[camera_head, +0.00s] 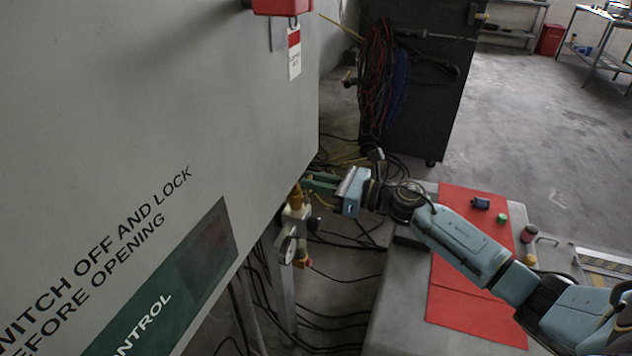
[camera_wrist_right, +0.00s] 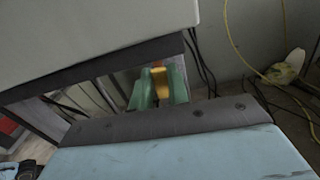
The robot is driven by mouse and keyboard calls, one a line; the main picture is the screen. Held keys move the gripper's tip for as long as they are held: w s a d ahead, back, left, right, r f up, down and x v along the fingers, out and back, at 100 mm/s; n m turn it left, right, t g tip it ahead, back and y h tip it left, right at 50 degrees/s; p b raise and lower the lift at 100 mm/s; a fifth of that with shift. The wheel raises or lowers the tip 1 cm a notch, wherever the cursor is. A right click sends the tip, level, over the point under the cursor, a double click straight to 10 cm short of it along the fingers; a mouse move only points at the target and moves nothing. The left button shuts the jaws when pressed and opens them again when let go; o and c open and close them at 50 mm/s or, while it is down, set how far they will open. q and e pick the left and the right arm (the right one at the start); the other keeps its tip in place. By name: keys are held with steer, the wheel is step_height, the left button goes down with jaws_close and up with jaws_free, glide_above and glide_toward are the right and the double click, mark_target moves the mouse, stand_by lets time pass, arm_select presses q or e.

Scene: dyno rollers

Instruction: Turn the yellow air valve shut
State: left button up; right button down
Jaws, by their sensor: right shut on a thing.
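The yellow air valve handle (camera_head: 296,197) sits on top of a pale valve body below the lower edge of the grey cabinet. My right gripper (camera_head: 306,186) reaches it from the right, its green fingers at the handle. In the right wrist view the yellow handle (camera_wrist_right: 158,82) stands between the two green fingers of my right gripper (camera_wrist_right: 157,88), which is shut on it. A round gauge (camera_head: 287,249) hangs below the valve. The far side of the handle is hidden, and I cannot tell its exact turn angle. My left gripper is not in view.
The large grey cabinet (camera_head: 150,90) fills the left, with a padlocked tag (camera_head: 294,54) hanging from it. Cables (camera_head: 330,240) lie on the floor below. A red mat (camera_head: 470,310) on a grey bench carries small parts under my right arm.

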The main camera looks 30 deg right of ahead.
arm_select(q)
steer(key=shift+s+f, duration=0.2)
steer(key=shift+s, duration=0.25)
arm_select(e)
steer(key=w+d+f+m, duration=0.3)
steer(key=f+m, duration=0.3)
steer(key=m, duration=1.1)
steer(key=shift+w+d+m, duration=0.3)
steer(key=shift+w+d, duration=0.05)
steer(key=shift+d, duration=0.3)
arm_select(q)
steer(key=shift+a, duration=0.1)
arm_select(e)
steer(key=c, duration=1.3)
jaws_free()
steer(key=shift+c, duration=0.2)
